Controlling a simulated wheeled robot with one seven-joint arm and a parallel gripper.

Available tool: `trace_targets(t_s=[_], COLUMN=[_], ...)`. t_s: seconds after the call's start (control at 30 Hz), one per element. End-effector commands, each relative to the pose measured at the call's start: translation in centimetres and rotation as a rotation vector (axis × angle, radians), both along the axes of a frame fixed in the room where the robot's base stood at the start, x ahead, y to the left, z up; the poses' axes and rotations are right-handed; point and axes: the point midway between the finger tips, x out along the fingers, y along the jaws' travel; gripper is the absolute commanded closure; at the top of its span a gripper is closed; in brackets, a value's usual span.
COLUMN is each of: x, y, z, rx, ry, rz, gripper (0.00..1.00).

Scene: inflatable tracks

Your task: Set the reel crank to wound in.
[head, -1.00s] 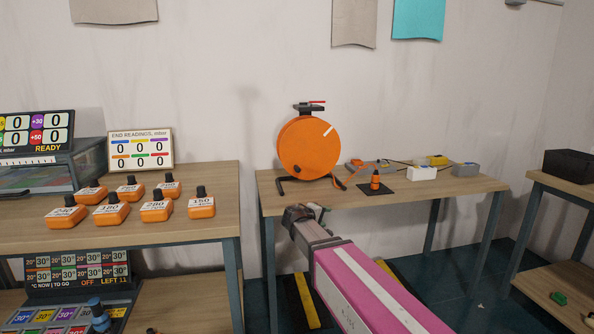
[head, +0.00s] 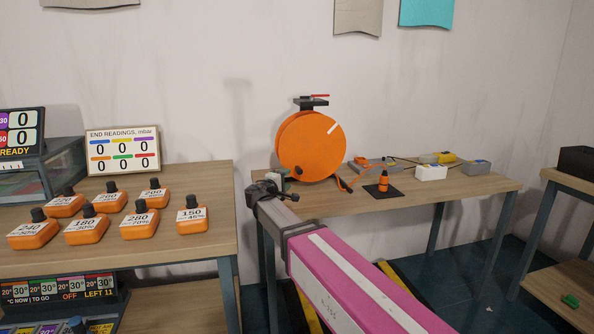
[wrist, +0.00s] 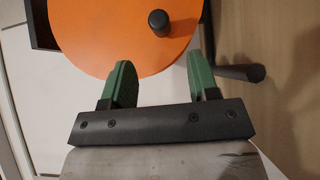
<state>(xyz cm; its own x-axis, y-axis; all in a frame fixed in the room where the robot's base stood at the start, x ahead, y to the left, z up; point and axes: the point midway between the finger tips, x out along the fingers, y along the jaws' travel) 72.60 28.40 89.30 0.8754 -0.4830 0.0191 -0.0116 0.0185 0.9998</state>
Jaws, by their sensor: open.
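The orange reel (head: 312,145) stands upright on the middle table, with a white mark on its face and a small red lever (head: 319,96) on a black piece at its top. In the wrist view the orange disc (wrist: 105,35) fills the upper part, and a black knob (wrist: 159,22), seemingly the crank's handle, stands out from it. My gripper (wrist: 161,75) is open and empty, with its green fingers apart just below the knob, one to each side. In the head view my gripper (head: 284,180) is at the reel's lower left and hides part of its foot.
An orange-and-black plug-like piece (head: 383,182) sits on a dark mat right of the reel, with a white box (head: 431,173) and cables beyond. A dark reel leg (wrist: 240,72) is close to my right finger.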

Motion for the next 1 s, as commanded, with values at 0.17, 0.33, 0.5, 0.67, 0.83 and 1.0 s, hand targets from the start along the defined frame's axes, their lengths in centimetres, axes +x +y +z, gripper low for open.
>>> trace_targets(t_s=[0.17, 0.33, 0.5, 0.67, 0.83, 1.0], x=[2.2, 5.0, 7.3, 8.6, 9.1, 9.1], y=[-1.1, -2.7, -4.0, -4.7, -5.1, -5.1], z=[0.0, 0.1, 0.1, 0.2, 0.2, 0.2], rx=[0.000, 0.000, 0.001, 0.000, 0.000, 0.000], ry=[0.000, 0.000, 0.001, 0.001, 0.001, 0.001], rz=[-0.003, -0.004, -0.003, -0.001, -0.001, -0.001], gripper=[0.45, 0.45, 0.45, 0.45, 0.45, 0.45])
